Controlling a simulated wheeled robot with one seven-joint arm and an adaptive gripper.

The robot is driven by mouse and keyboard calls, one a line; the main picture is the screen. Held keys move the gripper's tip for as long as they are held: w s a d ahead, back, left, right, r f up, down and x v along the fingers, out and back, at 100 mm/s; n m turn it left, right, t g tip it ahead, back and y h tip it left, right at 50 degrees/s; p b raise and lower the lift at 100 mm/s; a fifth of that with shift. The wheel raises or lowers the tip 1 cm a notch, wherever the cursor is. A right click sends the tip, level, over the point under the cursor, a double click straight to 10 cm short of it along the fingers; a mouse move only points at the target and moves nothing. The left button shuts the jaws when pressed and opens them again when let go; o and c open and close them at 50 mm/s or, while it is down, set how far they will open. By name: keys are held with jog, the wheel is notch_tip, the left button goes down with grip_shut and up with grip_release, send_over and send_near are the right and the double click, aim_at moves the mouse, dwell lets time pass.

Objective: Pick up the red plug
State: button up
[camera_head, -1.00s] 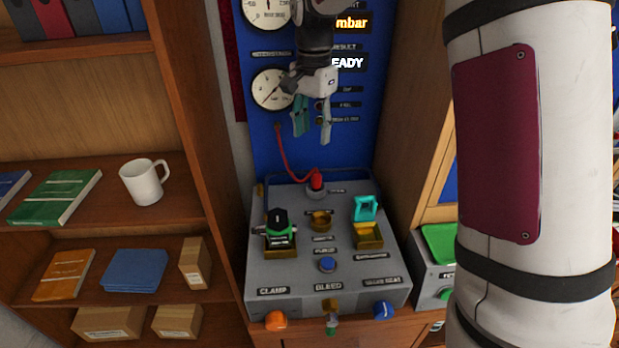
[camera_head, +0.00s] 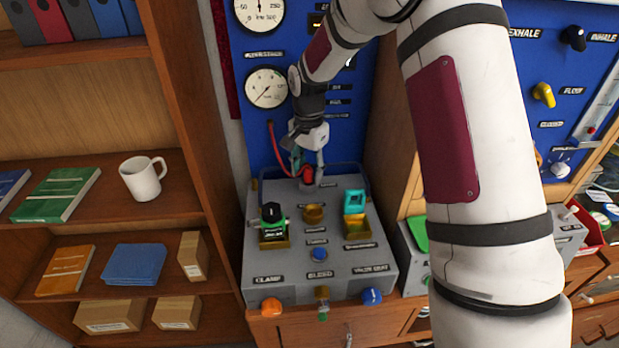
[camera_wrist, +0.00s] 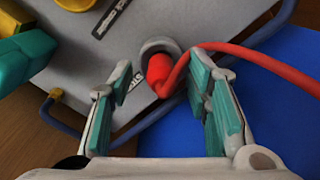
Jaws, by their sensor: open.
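The red plug (camera_head: 306,175) sits in a grey round socket at the back of the grey bench unit, with a red hose (camera_head: 274,143) running from it up the blue panel. In the wrist view the red plug (camera_wrist: 159,70) stands in its grey ring, and the hose leads off to the right. My gripper (camera_head: 307,170) is open and points down over the plug. In the wrist view my gripper (camera_wrist: 162,80) has its teal-padded fingers on either side of the plug, with gaps visible. The fingers partly hide the plug in the head view.
The bench unit (camera_head: 285,283) holds a black-and-green part (camera_head: 271,213), a brass fitting (camera_head: 313,214), a teal part (camera_head: 355,202) and a blue button (camera_head: 319,254). A blue tube (camera_wrist: 66,128) runs around the unit's back edge. A shelf with a white mug (camera_head: 141,178) stands left.

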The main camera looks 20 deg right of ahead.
jog(key=shift+f, duration=0.5)
grip_shut()
